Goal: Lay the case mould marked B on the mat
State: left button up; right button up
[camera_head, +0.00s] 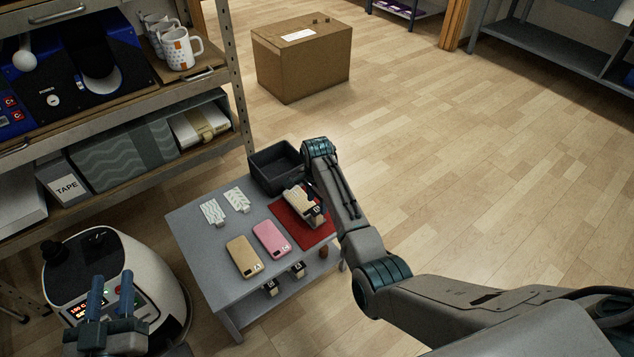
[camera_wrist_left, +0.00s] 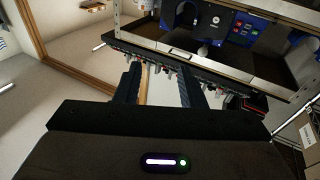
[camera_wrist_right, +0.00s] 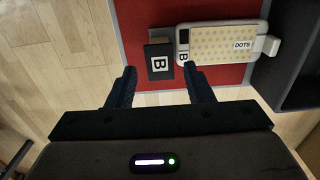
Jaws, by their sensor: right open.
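A white phone-shaped case mould with gold dots (camera_wrist_right: 215,45) lies flat on the red mat (camera_wrist_right: 135,15) in the right wrist view. It bears a small B tag at one end and a DOTS label at the other. A black block marked B (camera_wrist_right: 159,62) sits at its B end. In the head view the mould (camera_head: 298,198) is on the mat (camera_head: 285,215), partly hidden by my right arm. My right gripper (camera_wrist_right: 160,82) is open and empty, its fingertips just short of the black block. My left gripper (camera_head: 111,294) is open and empty, away from the table.
On the grey table (camera_head: 205,255) lie a gold case (camera_head: 243,256), a pink case (camera_head: 271,239) and two white patterned pieces (camera_head: 236,199). A dark open bin (camera_head: 272,168) stands behind the mat. A shelf with mugs (camera_head: 180,48) rises on the left.

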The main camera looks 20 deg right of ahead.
notch_tip(320, 180, up, 7)
jog(key=p, duration=0.2)
jog(key=s+d+f+n+t, duration=0.2)
jog(key=s+f+n+t, duration=0.15)
jog(key=s, duration=0.35)
jog(key=s+d+f+n+t, duration=0.2)
jog(key=s+f+n+t, duration=0.15)
jog(key=s, duration=0.35)
pick_arm(q)
jog(key=s+d+f+g, duration=0.1)
jog(key=s+f+g, duration=0.4)
jog(key=f, duration=0.5)
jog(key=shift+f+g, duration=0.15)
jog(key=shift+g, duration=0.65)
pick_arm(e)
jog(key=s+r+n+t+y, duration=0.1)
jog(key=s+r+n+t, duration=0.4)
jog(key=s+r, duration=0.9)
jog(key=s+n, duration=0.1)
jog(key=s, duration=0.3)
jog(key=shift+s+r+n+t+y, duration=0.2)
jog(key=shift+r+n+t+y, duration=0.1)
jog(key=shift+r+n+t, duration=0.1)
jog(key=shift+a+f, duration=0.1)
